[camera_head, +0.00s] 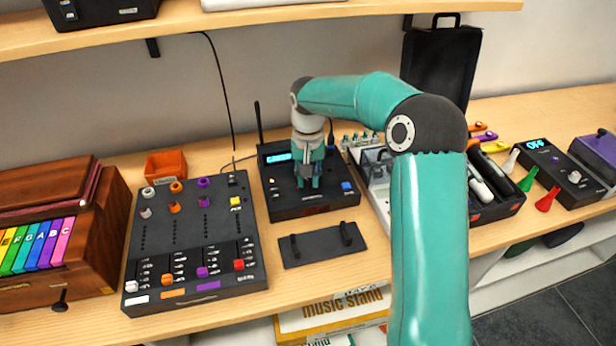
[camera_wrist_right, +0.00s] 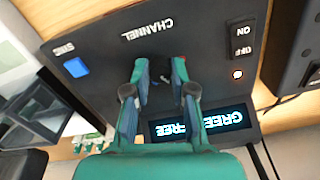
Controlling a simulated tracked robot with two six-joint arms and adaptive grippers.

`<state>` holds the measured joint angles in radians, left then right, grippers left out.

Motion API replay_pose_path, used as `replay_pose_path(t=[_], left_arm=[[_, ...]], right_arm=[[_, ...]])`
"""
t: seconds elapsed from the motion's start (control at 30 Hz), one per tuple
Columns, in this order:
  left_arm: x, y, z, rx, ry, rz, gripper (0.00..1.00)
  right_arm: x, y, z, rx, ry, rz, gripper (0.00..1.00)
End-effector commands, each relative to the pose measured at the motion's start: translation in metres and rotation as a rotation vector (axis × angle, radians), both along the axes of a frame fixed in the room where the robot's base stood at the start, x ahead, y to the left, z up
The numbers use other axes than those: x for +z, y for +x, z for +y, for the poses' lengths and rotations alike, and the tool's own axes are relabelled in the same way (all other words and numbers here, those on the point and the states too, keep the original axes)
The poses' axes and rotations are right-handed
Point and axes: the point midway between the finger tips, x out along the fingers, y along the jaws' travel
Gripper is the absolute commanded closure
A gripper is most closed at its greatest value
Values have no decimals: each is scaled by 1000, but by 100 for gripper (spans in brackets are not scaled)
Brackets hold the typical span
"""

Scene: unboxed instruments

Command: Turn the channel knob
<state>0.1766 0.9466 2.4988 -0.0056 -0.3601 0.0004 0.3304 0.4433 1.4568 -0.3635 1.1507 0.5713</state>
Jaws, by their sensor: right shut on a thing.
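The black receiver box (camera_head: 328,205) stands on the wooden bench with a lit display (camera_head: 279,158) and an upright antenna (camera_head: 258,122). In the right wrist view its panel shows the word CHANNEL (camera_wrist_right: 147,29), upside down. My right gripper (camera_head: 308,184) points down onto the box's top. In the wrist view my right gripper (camera_wrist_right: 161,78) is closed around the channel knob's place, beside that label. The display (camera_wrist_right: 201,125) shows partly covered letters. My left gripper is not in view.
A black mixer (camera_head: 190,240) with coloured knobs stands left of the box. A dark plate with two handles (camera_head: 322,246) lies in front. On the box are a blue button (camera_wrist_right: 75,67) and an ON/OFF switch (camera_wrist_right: 242,38). A shelf (camera_head: 200,30) hangs above.

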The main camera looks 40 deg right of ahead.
Motion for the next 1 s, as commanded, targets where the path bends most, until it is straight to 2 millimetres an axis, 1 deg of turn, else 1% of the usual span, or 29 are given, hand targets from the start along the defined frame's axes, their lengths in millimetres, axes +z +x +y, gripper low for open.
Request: replay_pose_path(t=[0.07, 0.1, 0.23, 0.53, 0.67, 0.77, 0.87, 1.0], left_arm=[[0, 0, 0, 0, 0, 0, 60], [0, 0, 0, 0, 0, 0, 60], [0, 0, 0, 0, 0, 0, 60], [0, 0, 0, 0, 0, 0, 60], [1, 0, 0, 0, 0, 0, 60], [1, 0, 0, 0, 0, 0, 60], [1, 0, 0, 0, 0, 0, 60], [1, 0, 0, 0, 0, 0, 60]], right_arm=[[1, 1, 0, 0, -2, -6, 100], [1, 1, 0, 0, -2, -6, 73], [1, 1, 0, 1, -1, -4, 51], [1, 1, 0, 1, -1, -2, 51], [7, 1, 0, 1, -1, -4, 51], [19, 1, -1, 1, -2, -6, 51], [37, 2, 0, 2, -3, -7, 51], [66, 2, 0, 1, -2, -8, 51]])
